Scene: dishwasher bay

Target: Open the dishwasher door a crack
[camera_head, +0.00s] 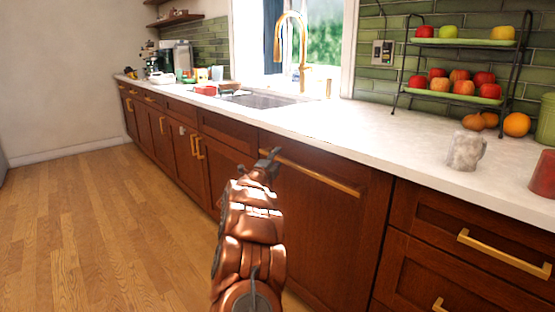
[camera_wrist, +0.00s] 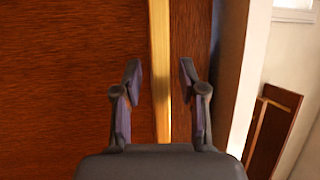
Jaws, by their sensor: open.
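The dishwasher door (camera_head: 325,225) is a wide dark-wood panel under the counter, looking flush with its neighbours. A gold bar handle (camera_head: 325,179) runs along its top. My gripper (camera_head: 268,158) is at the left end of this handle, fingers apart. In the wrist view, the handle (camera_wrist: 160,35) runs upright through the gap between the open fingers (camera_wrist: 160,75), touching neither visibly. The door's wood (camera_wrist: 70,80) fills the left of that view. I cannot tell how deep the handle sits between the fingers.
The white counter (camera_head: 350,135) overhangs just above the handle; its edge shows in the wrist view (camera_wrist: 245,80). Drawers (camera_head: 470,245) with gold handles stand to the right. The wooden floor (camera_head: 110,220) is clear.

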